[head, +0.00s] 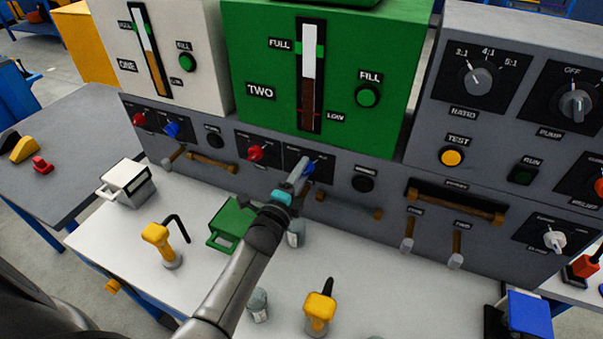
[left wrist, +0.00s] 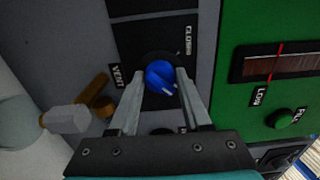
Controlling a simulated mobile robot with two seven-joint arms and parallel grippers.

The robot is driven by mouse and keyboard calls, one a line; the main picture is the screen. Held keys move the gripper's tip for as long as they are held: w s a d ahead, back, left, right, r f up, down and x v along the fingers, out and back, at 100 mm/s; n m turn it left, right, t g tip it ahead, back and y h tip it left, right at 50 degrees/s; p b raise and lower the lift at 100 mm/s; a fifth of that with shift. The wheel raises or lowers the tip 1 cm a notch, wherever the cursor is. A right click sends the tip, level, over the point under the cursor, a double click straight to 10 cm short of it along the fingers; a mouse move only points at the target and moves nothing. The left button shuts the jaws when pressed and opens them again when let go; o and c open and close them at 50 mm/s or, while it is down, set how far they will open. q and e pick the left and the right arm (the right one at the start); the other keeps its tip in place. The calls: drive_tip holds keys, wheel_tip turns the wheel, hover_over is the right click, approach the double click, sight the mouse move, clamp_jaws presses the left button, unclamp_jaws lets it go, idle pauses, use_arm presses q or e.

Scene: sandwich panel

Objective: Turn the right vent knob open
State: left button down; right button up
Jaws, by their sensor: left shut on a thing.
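The right vent knob (head: 308,169) is the blue knob on the grey panel below the green tank. It shows clearly in the left wrist view (left wrist: 161,76), with the labels VENT and CLOSED beside it and a white pointer mark on its face. My left gripper (head: 302,172) reaches up to the panel, its two fingers on either side of the blue knob and shut on it. In the left wrist view the fingers (left wrist: 160,88) come in from below. In the head view the gripper partly hides the knob. My right gripper is not in view.
A red knob (head: 255,153) sits just left on the same panel, and a black button (head: 363,183) to the right. Wooden-handled levers (head: 457,245) and a bar handle (head: 455,203) project at right. A green box (head: 230,224) and yellow-topped tools (head: 319,311) stand on the white bench.

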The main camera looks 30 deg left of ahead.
use_arm(q)
drive_tip(key=shift+c, duration=1.8)
unclamp_jaws()
drive_tip(key=shift+s, duration=0.15)
drive_tip(key=s, duration=1.5)
drive_tip(key=shift+d+p, duration=0.35)
drive_tip(key=shift+d, duration=0.1)
